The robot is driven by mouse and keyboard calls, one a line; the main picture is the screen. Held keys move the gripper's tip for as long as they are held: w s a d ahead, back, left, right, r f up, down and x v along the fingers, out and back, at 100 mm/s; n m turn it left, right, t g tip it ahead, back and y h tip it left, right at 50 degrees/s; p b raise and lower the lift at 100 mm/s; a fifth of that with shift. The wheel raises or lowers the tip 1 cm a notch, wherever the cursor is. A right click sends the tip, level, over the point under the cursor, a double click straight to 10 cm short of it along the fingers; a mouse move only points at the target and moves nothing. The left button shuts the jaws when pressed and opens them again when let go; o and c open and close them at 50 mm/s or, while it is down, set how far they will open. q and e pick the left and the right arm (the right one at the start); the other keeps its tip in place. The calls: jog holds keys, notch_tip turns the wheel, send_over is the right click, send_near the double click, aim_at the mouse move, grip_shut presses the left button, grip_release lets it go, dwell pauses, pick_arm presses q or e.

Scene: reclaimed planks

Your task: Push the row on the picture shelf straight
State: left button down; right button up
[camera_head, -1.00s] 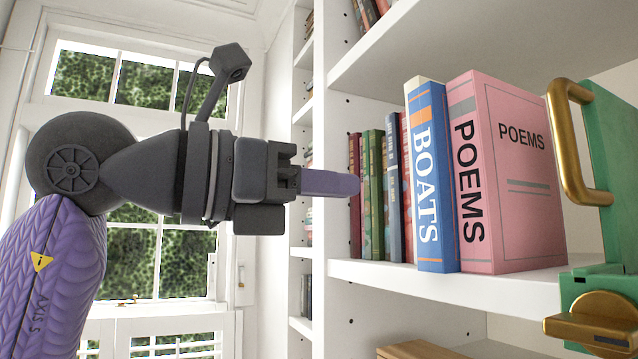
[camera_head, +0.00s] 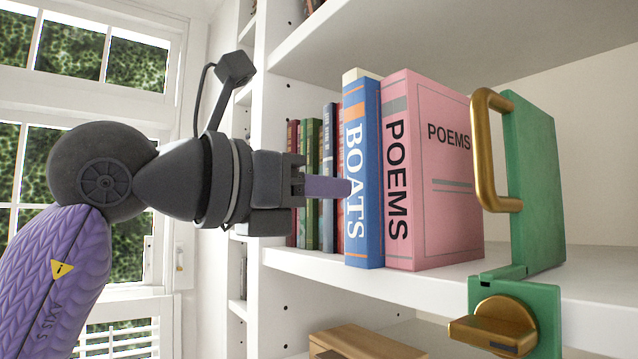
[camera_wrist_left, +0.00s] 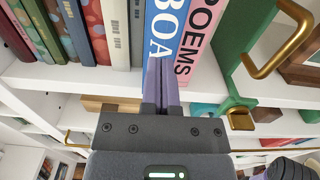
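The row of books stands upright on the white picture shelf (camera_head: 400,287). The thick pink POEMS book (camera_head: 435,165) is at its right end, with the blue BOATS book (camera_head: 362,225) beside it. Several thinner books (camera_head: 312,225) stand further left, partly hidden by my left gripper. BOATS and POEMS stand near the shelf's front edge. My left gripper (camera_head: 350,189) has its purple fingers together, with nothing between them. The tips overlap the BOATS spine; I cannot tell whether they touch. The left wrist view shows the closed fingers (camera_wrist_left: 161,62) in front of BOATS (camera_wrist_left: 165,30). My right gripper is out of view.
A green bookend (camera_head: 535,185) with a brass handle (camera_head: 484,150) stands right of POEMS, with a brass-knobbed green clamp (camera_head: 510,320) at the shelf edge. An upper shelf (camera_head: 420,50) hangs above the books. A wooden box (camera_head: 360,342) sits below. A window is at left.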

aim_at(354, 193)
pick_arm(q)
jog(key=shift+p+x, duration=0.6)
jog(key=shift+x, duration=0.85)
jog(key=shift+w+d, duration=0.2)
jog(key=shift+d, duration=0.1)
jog(key=shift+p+x, duration=0.55)
jog(key=shift+x, duration=0.2)
jog(key=shift+s+a+f+b, duration=0.15)
jog(key=shift+s+a+b, duration=0.15)
jog(key=shift+a+b, duration=0.25)
jog(key=shift+b+v, duration=0.55)
jog(key=shift+v, duration=0.45)
jog(key=shift+s+a, duration=0.2)
jog(key=shift+a, duration=0.05)
